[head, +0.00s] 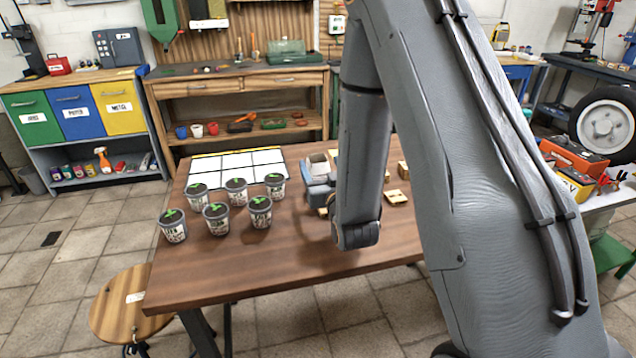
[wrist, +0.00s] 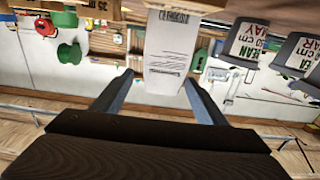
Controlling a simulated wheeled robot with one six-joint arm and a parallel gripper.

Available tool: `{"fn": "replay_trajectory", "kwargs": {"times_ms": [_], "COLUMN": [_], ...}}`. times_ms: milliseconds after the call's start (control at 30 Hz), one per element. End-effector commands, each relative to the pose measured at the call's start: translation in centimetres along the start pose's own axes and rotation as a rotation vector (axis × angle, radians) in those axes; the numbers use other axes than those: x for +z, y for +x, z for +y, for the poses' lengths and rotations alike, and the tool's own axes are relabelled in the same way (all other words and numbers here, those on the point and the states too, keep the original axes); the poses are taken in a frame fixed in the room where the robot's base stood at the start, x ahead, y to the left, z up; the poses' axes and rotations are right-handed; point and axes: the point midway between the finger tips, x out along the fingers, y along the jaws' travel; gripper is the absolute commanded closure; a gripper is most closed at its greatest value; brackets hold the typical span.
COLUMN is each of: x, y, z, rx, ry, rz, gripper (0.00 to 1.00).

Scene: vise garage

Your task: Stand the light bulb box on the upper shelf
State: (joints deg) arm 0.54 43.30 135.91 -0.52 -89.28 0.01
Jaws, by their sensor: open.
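My gripper (wrist: 156,78) shows in the wrist view, its two dark fingers spread apart. A pale box-like thing (wrist: 170,45) with lines of print stands ahead of the fingers and fills the gap between them in the picture. It may be the light bulb box, but the print is too small to tell. I see no finger clearly touching it. In the head view my arm covers the right middle and I cannot make out the gripper. A workbench (head: 240,82) at the back has a lower shelf (head: 245,132). I cannot tell which shelf is the upper one.
The brown table (head: 290,258) carries several labelled pots (head: 173,228), a white gridded board (head: 240,168) and small wooden blocks (head: 397,196). A round stool (head: 130,300) stands front left. Grey labelled containers (wrist: 250,40) are at the right of the wrist view.

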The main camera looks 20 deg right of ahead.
Motion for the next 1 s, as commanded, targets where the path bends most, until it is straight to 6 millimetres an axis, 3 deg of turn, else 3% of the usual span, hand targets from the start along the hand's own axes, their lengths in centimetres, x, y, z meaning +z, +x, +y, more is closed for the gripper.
{"fn": "replay_trajectory", "kwargs": {"times_ms": [467, 767, 1000], "x": [-0.2, -0.1, -0.1], "y": [5.7, 6.3, 6.3], "z": [-0.4, -0.4, -0.4], "rx": [0.000, 0.000, 0.000], "ry": [0.000, 0.000, 0.000], "rz": [0.000, -0.001, -0.001], "gripper": [0.34, 0.34, 0.71]}}
